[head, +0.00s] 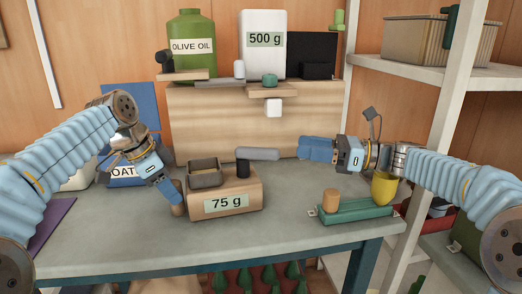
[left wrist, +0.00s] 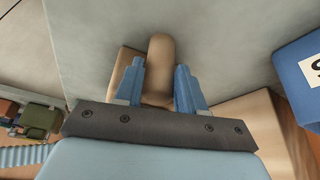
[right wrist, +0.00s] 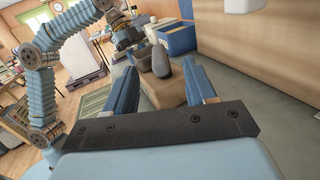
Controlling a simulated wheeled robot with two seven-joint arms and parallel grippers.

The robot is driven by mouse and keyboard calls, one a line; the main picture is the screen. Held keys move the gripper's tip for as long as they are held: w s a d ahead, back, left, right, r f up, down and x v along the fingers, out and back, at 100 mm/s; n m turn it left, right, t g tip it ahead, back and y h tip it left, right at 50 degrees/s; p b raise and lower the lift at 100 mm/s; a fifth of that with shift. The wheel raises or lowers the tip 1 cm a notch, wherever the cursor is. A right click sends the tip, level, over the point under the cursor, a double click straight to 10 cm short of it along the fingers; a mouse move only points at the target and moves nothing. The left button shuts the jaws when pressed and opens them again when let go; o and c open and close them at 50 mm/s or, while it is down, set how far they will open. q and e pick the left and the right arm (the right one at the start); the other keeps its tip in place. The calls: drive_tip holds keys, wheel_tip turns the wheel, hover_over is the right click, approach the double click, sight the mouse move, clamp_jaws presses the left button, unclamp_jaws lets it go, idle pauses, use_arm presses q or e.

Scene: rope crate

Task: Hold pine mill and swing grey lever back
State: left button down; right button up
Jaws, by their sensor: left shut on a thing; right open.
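The pine mill (head: 235,195), a wooden box labelled "75 g", stands on the grey table. A dark open tray sits on its top left and a black post on its top right. The grey lever (head: 257,154) sticks out to the right from the post. My left gripper (head: 174,197) is shut on a rounded wooden grip at the mill's left side, seen between the fingers in the left wrist view (left wrist: 159,85). My right gripper (head: 318,150) is open, to the right of the lever's tip and apart from it. The lever's end (right wrist: 162,62) shows between its fingers in the right wrist view.
A green tray (head: 355,209) with a wooden cylinder stands front right, near a yellow cup (head: 384,188). A wooden stand (head: 225,110) behind holds an olive oil jug (head: 191,45) and a white 500 g container (head: 263,50). Table between mill and green tray is clear.

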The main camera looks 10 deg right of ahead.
drive_tip(key=f+n+g, duration=0.1)
approach(235, 148)
drive_tip(key=shift+n, duration=0.3)
drive_tip(key=x, duration=0.2)
drive_tip(key=w+x, duration=0.1)
drive_tip(key=x, duration=0.1)
drive_tip(key=shift+a+f, duration=0.1)
drive_tip(key=shift+f, duration=0.05)
drive_tip(key=shift+c, duration=0.4)
clamp_jaws()
